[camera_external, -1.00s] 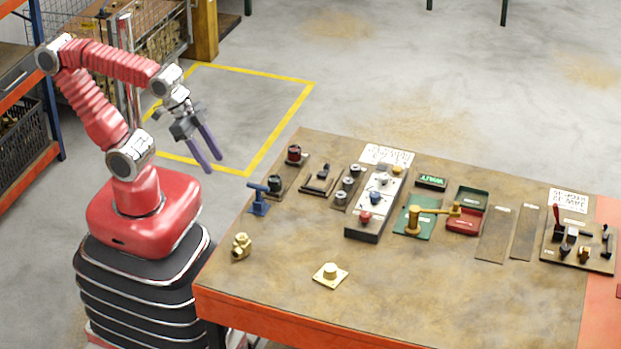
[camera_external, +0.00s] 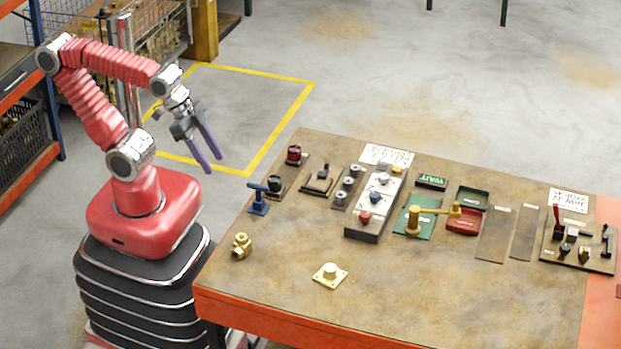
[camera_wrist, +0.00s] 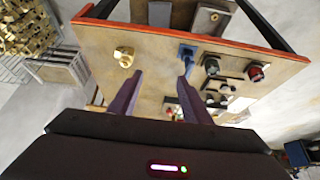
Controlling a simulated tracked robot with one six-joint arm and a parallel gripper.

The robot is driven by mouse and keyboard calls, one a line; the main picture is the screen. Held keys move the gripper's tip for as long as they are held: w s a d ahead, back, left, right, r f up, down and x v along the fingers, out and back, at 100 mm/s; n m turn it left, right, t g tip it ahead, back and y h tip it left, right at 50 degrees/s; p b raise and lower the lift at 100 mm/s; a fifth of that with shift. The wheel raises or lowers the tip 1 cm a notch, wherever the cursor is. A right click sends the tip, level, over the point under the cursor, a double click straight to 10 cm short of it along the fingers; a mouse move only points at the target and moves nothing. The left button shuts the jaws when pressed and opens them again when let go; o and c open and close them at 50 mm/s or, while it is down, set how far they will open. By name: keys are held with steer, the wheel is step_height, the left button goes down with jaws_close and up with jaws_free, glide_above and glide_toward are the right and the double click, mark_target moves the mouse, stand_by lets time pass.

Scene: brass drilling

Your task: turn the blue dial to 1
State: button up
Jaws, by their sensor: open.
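The blue dial (camera_external: 378,193) sits on a long grey panel box (camera_external: 362,233) near the middle of the bench. A red knob (camera_external: 365,217) is on the near end of the box, and a yellow one (camera_external: 397,169) is near its far end. The dial's marks are too small to read. My gripper (camera_external: 214,164) is open and empty, raised off the bench's left end, well to the left of the dial. In the wrist view my gripper's purple fingers (camera_wrist: 160,76) stand apart with nothing between their tips. I cannot make out the blue dial there.
A blue T-handled fitting (camera_external: 259,198), a brass fitting (camera_external: 242,246) and a brass flanged plate (camera_external: 330,275) stand on the bench (camera_external: 450,310). Black and red knobs stand left of the box. The bench front is mostly clear.

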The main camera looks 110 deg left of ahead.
steer(key=w+a+f+m+g+y, duration=0.1)
steer(key=w+a+m+g+y, duration=0.1)
steer(key=w+a+m+y, duration=0.35)
steer(key=m+t+y, duration=0.3)
steer(key=m+y, duration=0.3)
steer(key=m, duration=1.3)
glide_toward(373, 195)
steer(key=v, duration=0.5)
steer(key=shift+f+n, duration=0.15)
steer(key=shift+n, duration=0.1)
steer(key=shift+a, duration=0.1)
steer(key=x, duration=1.3)
steer(key=shift+w+a, duration=0.25)
steer(key=shift+a, duration=0.1)
steer(key=shift+c, duration=0.5)
